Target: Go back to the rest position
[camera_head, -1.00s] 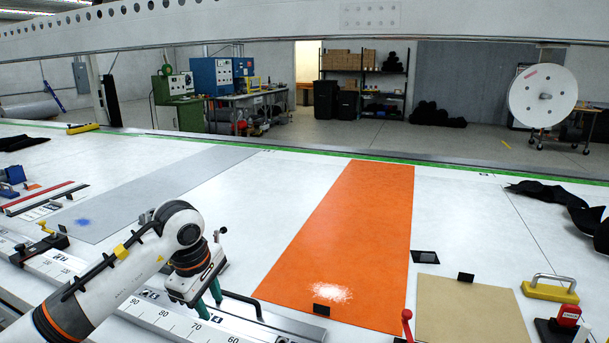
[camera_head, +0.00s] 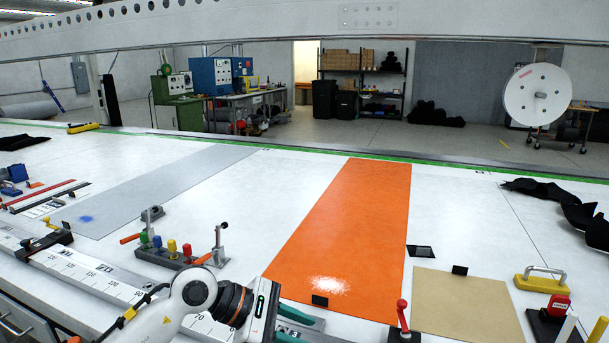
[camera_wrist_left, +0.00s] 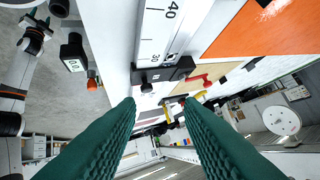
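My left gripper (camera_head: 298,325) is low in the head view, at the near edge of the white table, left of the tan sheet and just below the orange sheet. Its green fingers point right. In the left wrist view the two ribbed green fingers (camera_wrist_left: 160,104) stand apart with nothing between them, so it is open and empty. It hangs by the ruler rail (camera_wrist_left: 155,35), apparently touching nothing.
The orange sheet (camera_head: 345,235) and tan sheet (camera_head: 465,305) lie flat on the table (camera_head: 240,190). A rack of coloured handles (camera_head: 168,256) stands left of the gripper.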

